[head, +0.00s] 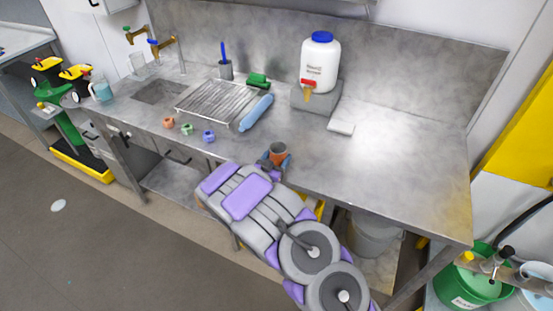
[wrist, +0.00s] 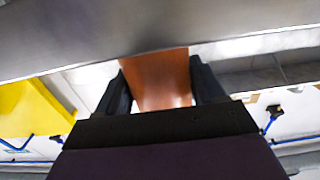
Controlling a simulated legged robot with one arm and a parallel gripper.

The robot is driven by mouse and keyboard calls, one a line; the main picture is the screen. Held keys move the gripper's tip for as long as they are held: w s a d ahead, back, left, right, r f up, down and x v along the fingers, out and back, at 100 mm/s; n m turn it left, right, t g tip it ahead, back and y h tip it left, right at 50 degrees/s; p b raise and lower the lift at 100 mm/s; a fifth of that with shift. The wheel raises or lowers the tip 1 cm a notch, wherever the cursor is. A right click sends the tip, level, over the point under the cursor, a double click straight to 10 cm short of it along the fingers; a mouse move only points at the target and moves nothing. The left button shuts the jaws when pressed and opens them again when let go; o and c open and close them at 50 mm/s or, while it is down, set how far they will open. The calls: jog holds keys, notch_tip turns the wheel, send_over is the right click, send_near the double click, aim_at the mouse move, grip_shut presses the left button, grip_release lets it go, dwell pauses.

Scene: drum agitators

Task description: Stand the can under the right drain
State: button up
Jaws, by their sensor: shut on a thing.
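My gripper (head: 275,163) is shut on a small orange-brown can (head: 278,154) at the front edge of the steel counter. The can looks upright, with its open grey top showing. In the wrist view, the can (wrist: 158,80) is between the two dark fingers of my gripper (wrist: 160,88). Whether its base touches the counter is unclear. A pipe with a valve (head: 492,264), possibly a drain, is at the lower right, above a green bucket (head: 470,285). No part is clearly marked as the right drain.
A sink (head: 158,92) is at left. The counter's right part is mostly clear. A grey bucket (head: 370,238) stands below.

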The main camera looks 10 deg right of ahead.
jog(key=r, duration=0.1)
jog(key=a+r, duration=0.1)
jog(key=r+p, duration=0.1)
jog(key=r, duration=0.1)
jog(key=shift+a, duration=0.25)
jog(key=p+v, duration=0.2)
jog(key=v, duration=1.4)
notch_tip(320, 180, up, 26)
jog(key=n+t+y, duration=0.3)
jog(key=n+y, duration=0.4)
jog(key=y, duration=0.4)
send_over(271, 152)
jog(key=w+d, duration=0.2)
jog(key=w, duration=0.2)
jog(key=s+f, duration=0.4)
jog(key=f, duration=0.4)
jog(key=s+f, duration=0.4)
jog(key=f, duration=0.4)
jog(key=shift+s+a, duration=0.2)
jog(key=shift+a, duration=0.05)
jog(key=shift+f, duration=0.1)
